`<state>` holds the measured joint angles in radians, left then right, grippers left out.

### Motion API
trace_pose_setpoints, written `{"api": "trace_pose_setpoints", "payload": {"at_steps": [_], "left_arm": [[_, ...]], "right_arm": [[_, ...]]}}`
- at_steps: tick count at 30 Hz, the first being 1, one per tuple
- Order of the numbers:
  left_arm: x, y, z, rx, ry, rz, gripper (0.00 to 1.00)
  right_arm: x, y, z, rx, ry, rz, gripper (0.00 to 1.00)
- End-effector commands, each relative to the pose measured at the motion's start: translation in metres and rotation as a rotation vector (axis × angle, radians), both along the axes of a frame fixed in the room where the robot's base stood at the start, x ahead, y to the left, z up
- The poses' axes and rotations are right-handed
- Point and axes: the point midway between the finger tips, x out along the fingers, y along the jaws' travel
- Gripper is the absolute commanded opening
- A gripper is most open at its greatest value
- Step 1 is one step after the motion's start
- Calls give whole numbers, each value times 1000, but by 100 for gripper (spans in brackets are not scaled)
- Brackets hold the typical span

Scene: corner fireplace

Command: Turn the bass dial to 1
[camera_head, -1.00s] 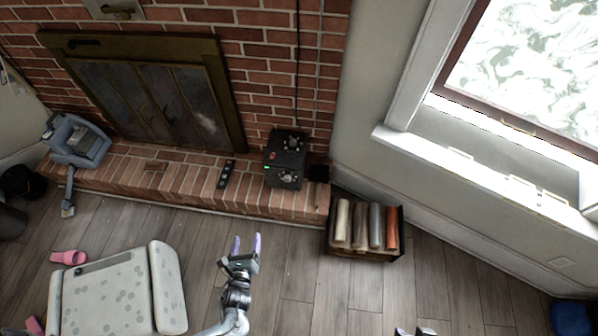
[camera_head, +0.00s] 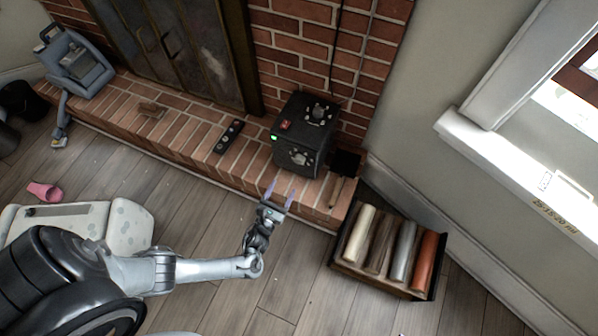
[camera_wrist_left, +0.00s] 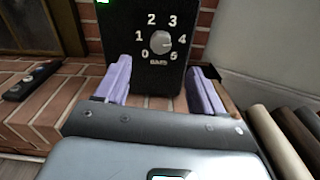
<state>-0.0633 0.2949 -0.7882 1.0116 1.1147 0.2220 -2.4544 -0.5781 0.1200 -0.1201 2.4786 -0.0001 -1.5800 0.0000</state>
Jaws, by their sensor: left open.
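The bass dial (camera_wrist_left: 160,42) is a round light-grey knob on the front of a black box (camera_head: 288,138), with white numbers 0 to 5 around it and "BASS" below. I cannot tell for certain which number it points to. In the head view the front dial (camera_head: 300,157) is small, and another dial (camera_head: 319,114) sits on the box's top. My left gripper (camera_head: 280,192) is open and empty in front of the hearth, apart from the box. In the left wrist view its purple fingers (camera_wrist_left: 159,68) are spread below and either side of the dial. My right gripper is not visible.
The box stands on the raised brick hearth (camera_head: 185,132), with a black remote (camera_head: 229,136) to its left. A crate (camera_head: 345,264) of several coloured rolls stands on the floor at right. A patterned seat (camera_head: 125,225) is at left. Floor between is clear.

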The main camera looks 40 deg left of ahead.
Motion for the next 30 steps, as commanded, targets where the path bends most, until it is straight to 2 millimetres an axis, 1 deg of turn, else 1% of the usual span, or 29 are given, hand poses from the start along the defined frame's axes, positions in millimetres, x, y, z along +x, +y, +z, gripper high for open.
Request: {"api": "trace_pose_setpoints", "payload": {"at_steps": [1,3,8,11,14,24,30], "left_arm": [[5,1,-11,0,-8,0,69],[9,1,-14,1,-14,1,69],[17,2,-16,0,-22,1,69],[27,5,-15,0,-25,0,69],[40,9,-16,1,-24,1,69],[91,24,-16,0,-23,1,69],[109,29,-16,-1,-21,2,69]], "right_arm": [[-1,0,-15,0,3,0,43],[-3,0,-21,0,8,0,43],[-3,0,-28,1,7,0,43],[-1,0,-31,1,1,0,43],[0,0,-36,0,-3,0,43],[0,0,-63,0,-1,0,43],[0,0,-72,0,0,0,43]]}}
